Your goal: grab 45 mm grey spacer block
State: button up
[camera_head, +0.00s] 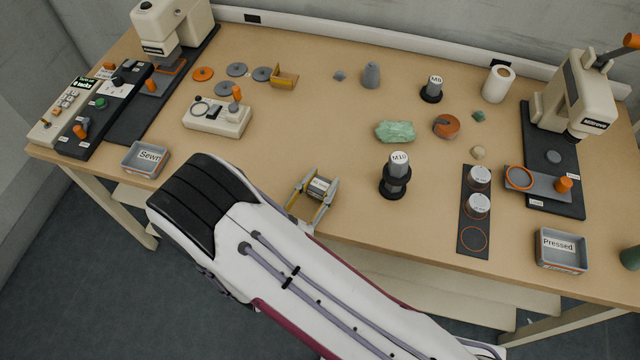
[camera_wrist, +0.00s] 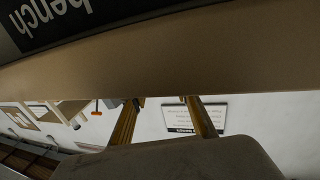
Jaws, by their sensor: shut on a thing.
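My gripper (camera_head: 318,191) is near the front edge of the bench, at the middle of the head view. Its two yellowish fingers are shut on a small grey block (camera_head: 320,186) with a white label, whose print is too small to read. Whether the block rests on the bench top or is held above it I cannot tell. In the wrist view the two fingers of my gripper (camera_wrist: 165,118) show side by side. A large brownish-grey shape at the bottom of that view covers part of them, and the block cannot be made out there.
A black M10 stand (camera_head: 394,180) is right of my gripper, with a green rock (camera_head: 396,132) behind it. A Sewn tray (camera_head: 145,160) is at left, a Pressed tray (camera_head: 560,252) at right. A joystick box (camera_head: 217,118) is behind left.

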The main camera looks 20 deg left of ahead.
aim_at(320, 184)
jog(key=shift+r, duration=0.2)
jog(key=shift+r, duration=4.75)
